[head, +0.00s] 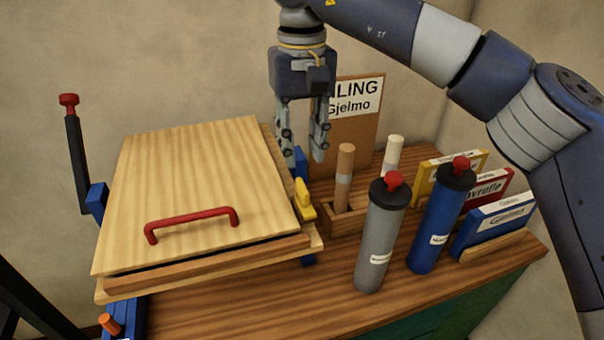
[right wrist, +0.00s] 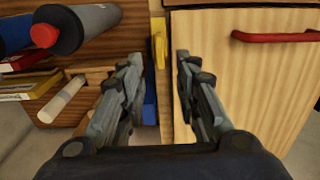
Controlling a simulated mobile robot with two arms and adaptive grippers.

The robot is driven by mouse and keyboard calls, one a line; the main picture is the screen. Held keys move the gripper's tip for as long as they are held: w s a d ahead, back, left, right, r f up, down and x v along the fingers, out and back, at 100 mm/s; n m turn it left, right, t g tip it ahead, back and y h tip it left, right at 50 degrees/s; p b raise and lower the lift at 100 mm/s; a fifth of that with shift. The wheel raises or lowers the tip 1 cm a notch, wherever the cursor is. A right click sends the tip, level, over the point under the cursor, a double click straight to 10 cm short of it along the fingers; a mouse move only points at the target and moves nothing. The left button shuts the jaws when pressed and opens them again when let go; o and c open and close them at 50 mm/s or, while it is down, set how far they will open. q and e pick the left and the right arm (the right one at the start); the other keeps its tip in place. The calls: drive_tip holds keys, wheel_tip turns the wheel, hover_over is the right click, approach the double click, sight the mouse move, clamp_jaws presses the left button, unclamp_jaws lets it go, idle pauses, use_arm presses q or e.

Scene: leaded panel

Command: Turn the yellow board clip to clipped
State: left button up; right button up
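The yellow board clip (head: 304,200) sits at the right edge of the pale wooden board (head: 190,180), by a blue bracket. It also shows in the right wrist view (right wrist: 159,45), ahead of the fingers and roughly between them. My right gripper (head: 304,160) points down above the board's right edge, behind and above the clip in the head view. Its two fingers are apart with nothing between them, and they do not appear to touch the clip. In the right wrist view the open fingers (right wrist: 155,75) frame the clip and the board edge. My left gripper is not in view.
A red handle (head: 192,222) stands on the board. Right of the clip are a wooden holder (head: 345,222) with upright sticks, a grey bottle (head: 380,240), a blue bottle (head: 440,220) and several boxes (head: 495,222). A red-knobbed clamp (head: 75,150) stands at left.

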sight(302, 185)
wheel_tip(302, 185, down, 5)
drive_tip(key=shift+s+d+p, duration=0.1)
drive_tip(key=shift+s+p, duration=0.05)
drive_tip(key=shift+p, duration=0.45)
drive_tip(key=shift+w+f+p, duration=0.2)
drive_tip(key=shift+f+p, duration=0.1)
drive_tip(key=shift+f, duration=1.25)
drive_tip(key=shift+s, duration=0.1)
clamp_jaws()
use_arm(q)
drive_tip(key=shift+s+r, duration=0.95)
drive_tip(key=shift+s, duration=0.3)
